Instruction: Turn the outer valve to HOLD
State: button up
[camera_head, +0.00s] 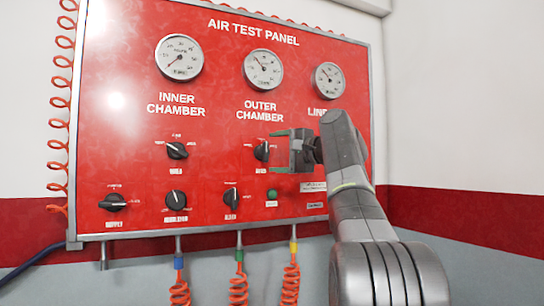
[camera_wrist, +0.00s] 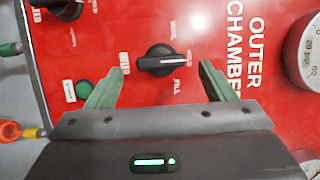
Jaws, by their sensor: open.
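The outer valve is a black knob (camera_head: 261,151) below the OUTER CHAMBER gauge on the red panel. It also shows in the wrist view as a black knob (camera_wrist: 160,60), with its white pointer line toward the label on the gauge side. Small labels surround it; one beside it seems to read FILL, and the others are too small to read surely. My gripper (camera_head: 273,152) is open and empty in front of this knob. In the wrist view the green fingers of my gripper (camera_wrist: 160,72) lie to either side of the knob, without visible contact.
Other black knobs are nearby: the inner valve (camera_head: 177,150) to the left and a lower knob (camera_head: 231,198) beneath. A green button (camera_head: 271,193) sits just below the outer valve. Gauges (camera_head: 263,69) line the top. Orange coiled hoses (camera_head: 239,290) hang below the panel.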

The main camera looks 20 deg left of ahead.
jog(key=b+v, duration=0.2)
jog(key=v, duration=0.9)
jog(key=shift+d, duration=0.2)
